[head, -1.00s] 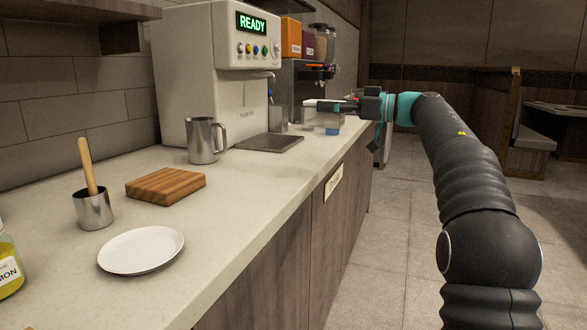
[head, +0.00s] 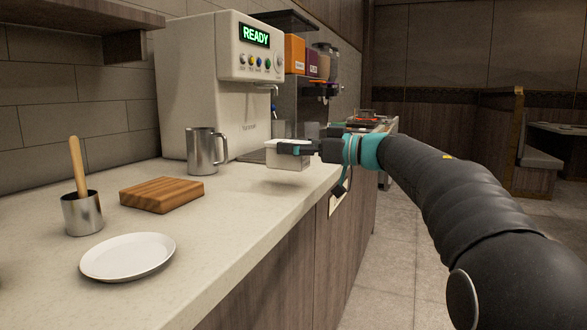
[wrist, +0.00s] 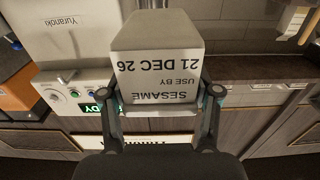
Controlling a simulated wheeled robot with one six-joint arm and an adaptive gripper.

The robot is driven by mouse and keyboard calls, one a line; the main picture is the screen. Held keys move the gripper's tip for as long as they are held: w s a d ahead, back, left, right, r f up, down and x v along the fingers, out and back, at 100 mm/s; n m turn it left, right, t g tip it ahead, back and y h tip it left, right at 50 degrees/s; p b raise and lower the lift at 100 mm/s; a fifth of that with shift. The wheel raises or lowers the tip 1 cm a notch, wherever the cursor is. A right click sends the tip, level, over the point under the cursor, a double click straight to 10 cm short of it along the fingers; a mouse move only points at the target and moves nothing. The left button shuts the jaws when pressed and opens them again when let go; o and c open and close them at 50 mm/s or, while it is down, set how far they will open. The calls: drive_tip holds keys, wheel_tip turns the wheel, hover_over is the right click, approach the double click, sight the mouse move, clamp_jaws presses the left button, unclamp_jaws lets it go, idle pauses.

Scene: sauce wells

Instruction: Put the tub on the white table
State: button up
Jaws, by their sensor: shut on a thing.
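The tub (head: 286,159) is a small white box-shaped container in the head view. It hangs a little above the counter's front edge, with a shadow on the counter beneath it. My gripper (head: 290,149) is shut on it from the right side. In the wrist view the tub (wrist: 158,62) fills the space between the two fingers of my gripper (wrist: 160,102). Its label reads SESAME, USE BY 21 DEC 26, upside down in that view. I cannot make out a separate white table in either view.
The pale counter (head: 210,240) carries a metal pitcher (head: 203,151), a wooden board (head: 162,194), a white plate (head: 128,256) and a metal cup (head: 82,213) with a wooden-handled tool. A cream machine (head: 200,90) showing READY stands behind. Open floor (head: 400,260) lies to the right.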

sight(294, 163)
drive_tip(key=shift+f+b, duration=0.55)
drive_tip(key=shift+f, duration=1.35)
drive_tip(key=shift+f, duration=0.1)
drive_tip(key=o, duration=1.4)
drive_tip(key=shift+f, duration=0.1)
drive_tip(key=shift+o, duration=0.2)
drive_tip(key=v, duration=1.2)
drive_tip(key=shift+r, duration=0.25)
